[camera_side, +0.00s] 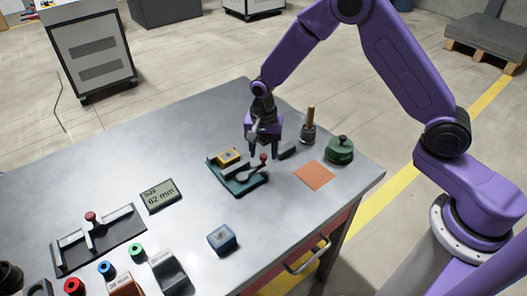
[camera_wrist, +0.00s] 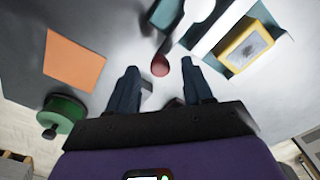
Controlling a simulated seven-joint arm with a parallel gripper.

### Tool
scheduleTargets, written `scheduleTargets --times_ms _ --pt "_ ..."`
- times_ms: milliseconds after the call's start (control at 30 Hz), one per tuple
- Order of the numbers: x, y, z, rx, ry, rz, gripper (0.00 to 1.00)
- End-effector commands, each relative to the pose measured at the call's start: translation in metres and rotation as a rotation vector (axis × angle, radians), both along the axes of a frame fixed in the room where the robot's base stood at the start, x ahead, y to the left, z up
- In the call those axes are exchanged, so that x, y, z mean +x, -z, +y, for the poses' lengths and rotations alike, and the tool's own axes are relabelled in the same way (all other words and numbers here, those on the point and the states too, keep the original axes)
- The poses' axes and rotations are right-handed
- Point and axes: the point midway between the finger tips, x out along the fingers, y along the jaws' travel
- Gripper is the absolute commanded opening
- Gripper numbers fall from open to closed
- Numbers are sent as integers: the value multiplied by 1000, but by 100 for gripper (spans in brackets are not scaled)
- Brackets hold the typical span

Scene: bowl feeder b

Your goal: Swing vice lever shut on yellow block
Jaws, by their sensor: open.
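The vice has a dark green base (camera_side: 240,186) and stands on the table's far middle. The yellow block (camera_side: 229,156) with a grey top sits on it beside a pale jaw; the wrist view shows the block (camera_wrist: 243,46) too. I cannot tell whether the jaw touches it. The pale lever (camera_wrist: 190,17) ends in a red knob (camera_wrist: 160,65), also seen in the side view (camera_side: 263,157). My gripper (camera_wrist: 161,66) points down, open and empty, with the knob in line between its fingertips. Whether the fingers are level with the knob is unclear.
An orange mat (camera_side: 314,175), a green lidded pot (camera_side: 340,150), a wooden-handled tool (camera_side: 309,127) and a dark block (camera_side: 287,150) are close by on the right. A size display (camera_side: 161,196) and blue block (camera_side: 221,238) lie nearer. Bare table surrounds the vice's left side.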

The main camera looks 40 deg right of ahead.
Motion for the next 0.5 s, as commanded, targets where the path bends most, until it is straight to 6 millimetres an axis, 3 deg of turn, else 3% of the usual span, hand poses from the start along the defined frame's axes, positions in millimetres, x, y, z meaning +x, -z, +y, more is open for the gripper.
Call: scheduleTargets --times_ms 133,433,467,500 --pt "0 10 0 0 0 0 51" --pt "0 11 0 0 0 -1 51" --pt "0 11 0 0 0 -1 47" --pt "0 11 0 1 0 -1 34"
